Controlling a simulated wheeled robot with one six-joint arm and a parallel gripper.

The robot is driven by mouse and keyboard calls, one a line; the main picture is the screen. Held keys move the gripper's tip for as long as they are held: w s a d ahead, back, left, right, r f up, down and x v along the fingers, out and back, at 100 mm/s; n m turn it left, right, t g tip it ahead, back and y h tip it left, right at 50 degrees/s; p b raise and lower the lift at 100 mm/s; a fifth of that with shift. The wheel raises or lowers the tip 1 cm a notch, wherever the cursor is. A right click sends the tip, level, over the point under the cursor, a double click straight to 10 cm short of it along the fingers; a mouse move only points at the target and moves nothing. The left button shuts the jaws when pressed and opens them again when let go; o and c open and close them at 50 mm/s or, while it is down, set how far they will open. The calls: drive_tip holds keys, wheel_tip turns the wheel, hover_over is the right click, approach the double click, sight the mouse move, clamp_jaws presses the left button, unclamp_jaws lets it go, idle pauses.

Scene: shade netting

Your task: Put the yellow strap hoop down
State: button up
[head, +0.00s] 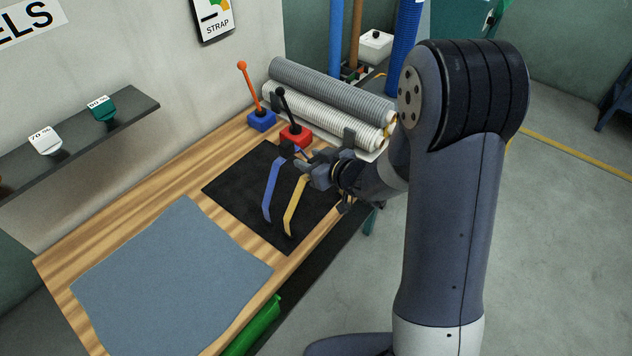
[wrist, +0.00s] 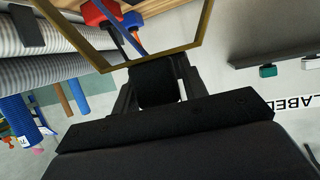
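The yellow strap hoop (head: 295,206) is a bent band over the black mat (head: 235,187); its lower end shows near the mat's front edge. In the wrist view, its band (wrist: 72,38) frames the top of the picture. My gripper (head: 318,171) is at the hoop's upper part. In the wrist view, my gripper's fingers (wrist: 158,90) are shut on the hoop's black grip (wrist: 155,84). I cannot tell whether the hoop touches the mat. Part of it is hidden behind my gripper.
A blue strap hoop (head: 270,190) stands close left of the yellow one. Blue (head: 261,121) and red (head: 295,136) lever boxes and grey netting rolls (head: 335,90) are behind. A grey-blue cloth (head: 170,275) lies at front left. Bare wood (head: 190,183) lies left of the mat.

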clamp_jaws()
idle(0.3)
